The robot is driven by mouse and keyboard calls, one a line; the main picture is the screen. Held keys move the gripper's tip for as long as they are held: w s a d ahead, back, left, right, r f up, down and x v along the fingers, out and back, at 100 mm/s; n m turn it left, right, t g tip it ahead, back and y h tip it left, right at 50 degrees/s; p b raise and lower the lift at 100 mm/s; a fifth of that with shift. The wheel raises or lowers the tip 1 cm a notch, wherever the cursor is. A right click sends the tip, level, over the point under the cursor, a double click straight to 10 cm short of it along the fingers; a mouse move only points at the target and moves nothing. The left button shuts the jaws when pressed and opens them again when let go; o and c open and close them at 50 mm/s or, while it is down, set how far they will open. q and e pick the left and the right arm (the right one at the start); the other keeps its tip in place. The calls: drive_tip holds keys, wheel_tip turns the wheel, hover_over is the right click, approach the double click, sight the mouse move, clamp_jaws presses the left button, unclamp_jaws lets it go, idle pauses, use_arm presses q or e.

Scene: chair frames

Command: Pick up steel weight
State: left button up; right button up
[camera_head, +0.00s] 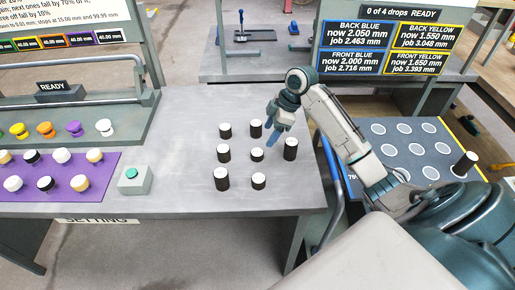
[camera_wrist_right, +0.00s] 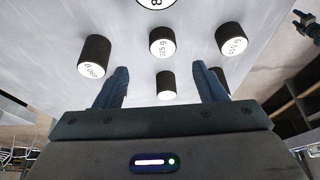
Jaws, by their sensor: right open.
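Several dark cylindrical weights with white labelled tops stand upright on the grey table, among them a back one (camera_head: 256,128), a middle one (camera_head: 257,155), a right one (camera_head: 290,150) and a front one (camera_head: 258,182). Which is the steel weight I cannot tell. My right gripper (camera_head: 273,139) is above the table among the back, middle and right weights. In the right wrist view its blue fingers (camera_wrist_right: 165,86) are apart, with one weight (camera_wrist_right: 166,86) seen in the gap; nothing is gripped. Another weight (camera_wrist_right: 218,80) is partly hidden behind a finger. My left gripper is not in view.
A dark board (camera_head: 415,150) with white circles lies at the right, with one weight (camera_head: 465,164) on its right side. A purple mat (camera_head: 105,170) with several knobs and a grey box (camera_head: 135,180) with a green button are left. The table's back centre is clear.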

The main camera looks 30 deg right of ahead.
sight(257, 152)
drive_tip(key=a+f, duration=0.2)
drive_tip(key=shift+f, duration=0.35)
drive_tip(key=shift+f+p, duration=0.25)
drive_tip(key=shift+p, duration=0.05)
drive_tip(key=p+x, duration=0.1)
drive_tip(key=x, duration=0.3)
drive_tip(key=shift+w+f, duration=0.2)
drive_tip(key=shift+w, duration=0.05)
drive_tip(key=shift+w+a+f+p, duration=0.1)
drive_tip(key=shift+f+p, duration=0.2)
drive_tip(key=shift+f, duration=0.15)
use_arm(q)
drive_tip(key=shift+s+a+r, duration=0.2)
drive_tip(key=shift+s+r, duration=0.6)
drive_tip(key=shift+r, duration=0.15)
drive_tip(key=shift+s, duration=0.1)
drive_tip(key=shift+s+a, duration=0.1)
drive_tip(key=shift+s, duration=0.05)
use_arm(e)
drive_tip(key=c, duration=1.3)
drive_tip(key=shift+o, duration=0.2)
drive_tip(key=shift+r, duration=0.1)
